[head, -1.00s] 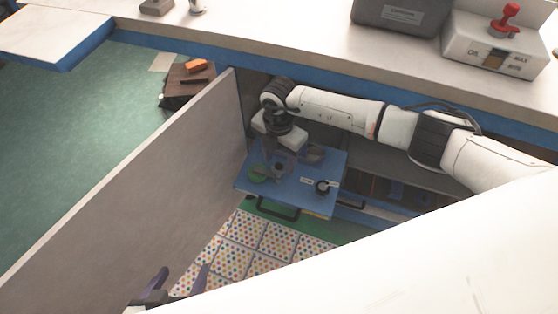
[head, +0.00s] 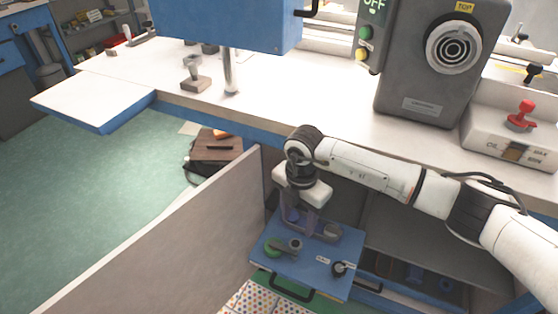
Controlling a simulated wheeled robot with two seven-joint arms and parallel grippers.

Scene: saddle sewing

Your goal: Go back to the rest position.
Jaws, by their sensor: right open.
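My right arm (head: 370,168) comes in from the right, below the edge of the white worktop. My right gripper (head: 308,232) points down, open, over a blue drawer or tray top (head: 318,270) with a dark handle. A green round part (head: 272,247) and a small grey cylinder (head: 295,244) sit just left of and below the fingers. Whether the fingertips touch anything is hard to tell. My left gripper is out of view.
A grey panel (head: 170,240) stands left of my right gripper. The white worktop (head: 300,100) above carries a grey machine (head: 430,70) and an oil unit (head: 510,135) with a red knob. A brown box (head: 215,153) sits beyond the panel. Green floor lies open at left.

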